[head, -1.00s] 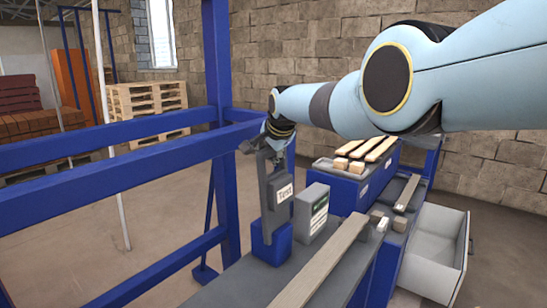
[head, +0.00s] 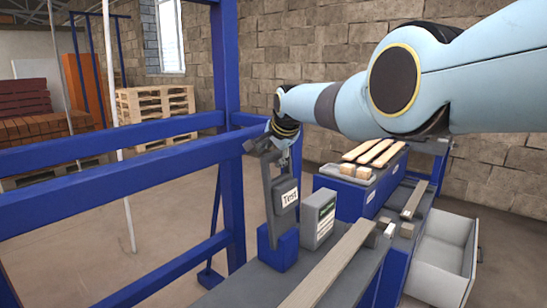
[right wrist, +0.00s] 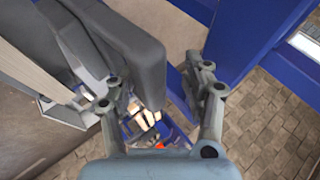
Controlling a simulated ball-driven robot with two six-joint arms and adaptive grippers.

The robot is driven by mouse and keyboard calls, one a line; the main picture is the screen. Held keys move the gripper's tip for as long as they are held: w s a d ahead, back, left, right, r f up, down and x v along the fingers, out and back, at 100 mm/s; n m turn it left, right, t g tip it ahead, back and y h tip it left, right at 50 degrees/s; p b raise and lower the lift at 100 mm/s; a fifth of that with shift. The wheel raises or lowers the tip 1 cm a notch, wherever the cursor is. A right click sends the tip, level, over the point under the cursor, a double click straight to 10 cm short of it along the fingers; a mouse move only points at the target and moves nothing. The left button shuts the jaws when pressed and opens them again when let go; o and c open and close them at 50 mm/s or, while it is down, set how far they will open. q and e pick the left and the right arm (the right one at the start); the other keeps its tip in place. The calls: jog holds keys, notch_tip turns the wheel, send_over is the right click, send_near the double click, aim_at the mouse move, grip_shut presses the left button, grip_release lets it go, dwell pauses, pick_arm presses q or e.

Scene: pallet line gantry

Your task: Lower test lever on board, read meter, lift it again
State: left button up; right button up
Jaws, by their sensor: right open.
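The test lever (head: 270,208) is a grey upright bar rising from a blue base (head: 277,249) on the bench, with a white "Test" label (head: 289,197) beside it. The meter (head: 318,219) is a grey box with a small green display, standing just right of the lever. My right gripper (head: 268,148) is at the lever's top end, with the arm reaching in from the right. In the right wrist view, the right gripper (right wrist: 157,97) has its fingers apart, with a grey part near the left finger. I cannot tell whether they touch. My left gripper is out of view.
A blue gantry frame (head: 228,110) stands close left of the lever. A long wooden board (head: 330,265) lies on the bench to the right. Blue boxes with wooden pieces (head: 340,192) and an open grey bin (head: 440,255) stand farther right.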

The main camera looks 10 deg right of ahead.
jog(key=shift+d+f, duration=0.15)
dwell(0.3)
jog(key=shift+s, duration=0.15)
jog(key=shift+s+r, duration=0.45)
jog(key=shift+r, duration=0.15)
jog(key=v, duration=1)
jog(key=shift+r, duration=0.2)
jog(key=shift+s, duration=0.1)
